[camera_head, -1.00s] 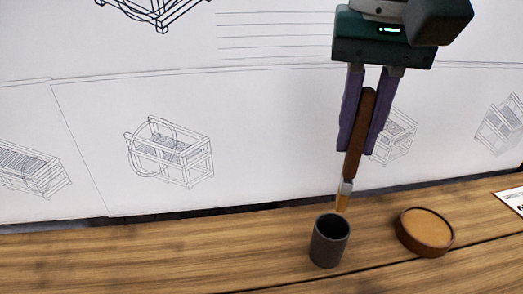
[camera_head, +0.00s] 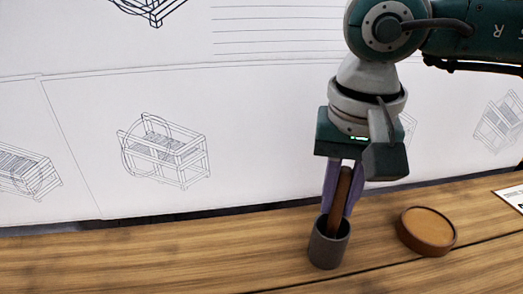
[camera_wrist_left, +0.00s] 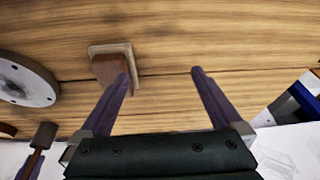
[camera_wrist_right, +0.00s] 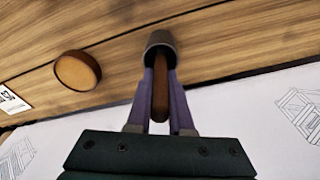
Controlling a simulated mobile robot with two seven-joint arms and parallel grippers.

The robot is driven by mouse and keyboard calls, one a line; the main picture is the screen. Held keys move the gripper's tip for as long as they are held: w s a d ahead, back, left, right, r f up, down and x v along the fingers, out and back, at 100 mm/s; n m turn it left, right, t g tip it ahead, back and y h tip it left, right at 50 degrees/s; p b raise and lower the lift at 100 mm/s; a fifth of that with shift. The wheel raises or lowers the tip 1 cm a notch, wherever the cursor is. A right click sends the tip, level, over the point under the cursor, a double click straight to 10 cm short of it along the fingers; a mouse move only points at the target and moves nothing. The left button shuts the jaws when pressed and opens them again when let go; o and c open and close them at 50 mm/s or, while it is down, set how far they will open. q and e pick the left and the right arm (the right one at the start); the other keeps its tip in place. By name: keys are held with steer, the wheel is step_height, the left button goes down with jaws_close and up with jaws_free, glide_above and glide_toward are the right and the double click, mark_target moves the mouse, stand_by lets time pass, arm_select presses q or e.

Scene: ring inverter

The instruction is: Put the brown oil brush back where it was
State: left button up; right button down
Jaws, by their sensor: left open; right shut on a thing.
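The brown oil brush (camera_head: 341,200) is upright with a slight tilt, its lower end inside the dark grey cup (camera_head: 329,250). The cup stands on the wooden table. My right gripper (camera_head: 338,208) is shut on the brush handle, with its fingertips at the cup's rim. In the right wrist view the brush handle (camera_wrist_right: 160,98) lies between the purple fingers and runs into the cup (camera_wrist_right: 160,42). The bristles are hidden inside the cup. My left gripper (camera_wrist_left: 160,75) is open and empty above another part of the table.
A round brown container with a tan top (camera_head: 426,231) stands right of the cup. A white card (camera_head: 512,198) lies at the right edge. In the left wrist view, a brown block on a pale base (camera_wrist_left: 110,65) lies near one left finger, with a grey disc (camera_wrist_left: 25,82) further left.

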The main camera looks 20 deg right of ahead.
mark_target(331, 237)
steer(key=c, duration=0.8)
jaws_free()
steer(key=shift+f, duration=0.1)
arm_select(q)
steer(key=shift+d, duration=0.1)
steer(key=shift+r+p, duration=0.25)
steer(key=shift+p, duration=0.05)
arm_select(e)
steer(key=shift+r, duration=0.35)
steer(key=r, duration=0.3)
steer(key=r+p, duration=0.1)
steer(key=r, duration=0.3)
steer(key=s+r, duration=0.1)
steer(key=r, duration=0.3)
steer(key=shift+a, duration=0.4)
arm_select(q)
steer(key=shift+r, duration=0.7)
arm_select(e)
steer(key=shift+r, duration=0.3)
